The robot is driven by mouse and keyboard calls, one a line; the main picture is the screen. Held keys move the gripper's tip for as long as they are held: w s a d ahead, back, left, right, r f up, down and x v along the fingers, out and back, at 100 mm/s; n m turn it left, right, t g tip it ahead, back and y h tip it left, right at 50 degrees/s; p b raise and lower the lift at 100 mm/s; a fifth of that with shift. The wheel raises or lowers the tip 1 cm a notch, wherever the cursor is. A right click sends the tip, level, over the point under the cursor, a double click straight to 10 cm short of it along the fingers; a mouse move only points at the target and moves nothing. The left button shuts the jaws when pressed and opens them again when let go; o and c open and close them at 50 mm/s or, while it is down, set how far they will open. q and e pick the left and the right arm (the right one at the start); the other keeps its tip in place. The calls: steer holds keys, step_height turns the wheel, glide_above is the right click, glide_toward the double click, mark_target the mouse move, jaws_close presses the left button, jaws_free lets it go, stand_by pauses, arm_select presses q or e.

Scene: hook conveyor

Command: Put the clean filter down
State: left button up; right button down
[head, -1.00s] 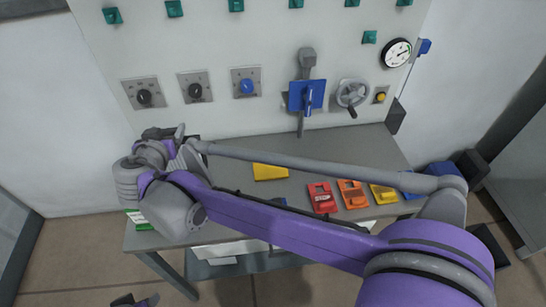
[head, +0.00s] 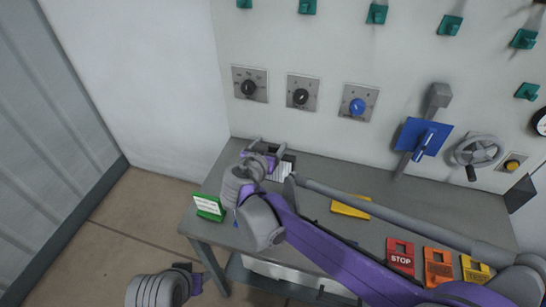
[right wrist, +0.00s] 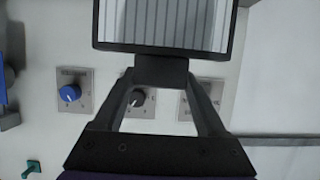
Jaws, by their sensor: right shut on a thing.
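The clean filter is a pale pleated panel in a dark frame (right wrist: 165,22) in the right wrist view. My right gripper (right wrist: 160,72) is shut on the dark block at the frame's edge. In the head view the filter (head: 283,171) shows partly behind the right gripper (head: 265,158), at the back left of the grey bench (head: 318,176). I cannot tell whether it touches the bench top. My left gripper (head: 194,281) shows only in part at the bottom of the head view, away from the filter, its jaws unclear.
A yellow piece (head: 350,207) and red (head: 400,255), orange (head: 437,265) and yellow (head: 474,270) tags lie farther right. The wall panel carries knobs (head: 300,97) and a blue lever (head: 423,138).

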steer(key=shift+f, duration=1.95)
steer(key=shift+f+b, duration=0.1)
steer(key=shift+b, duration=0.2)
jaws_free()
steer(key=shift+r, duration=0.2)
steer(key=v, duration=1.2)
steer(key=shift+p, duration=0.35)
steer(key=shift+f, duration=0.1)
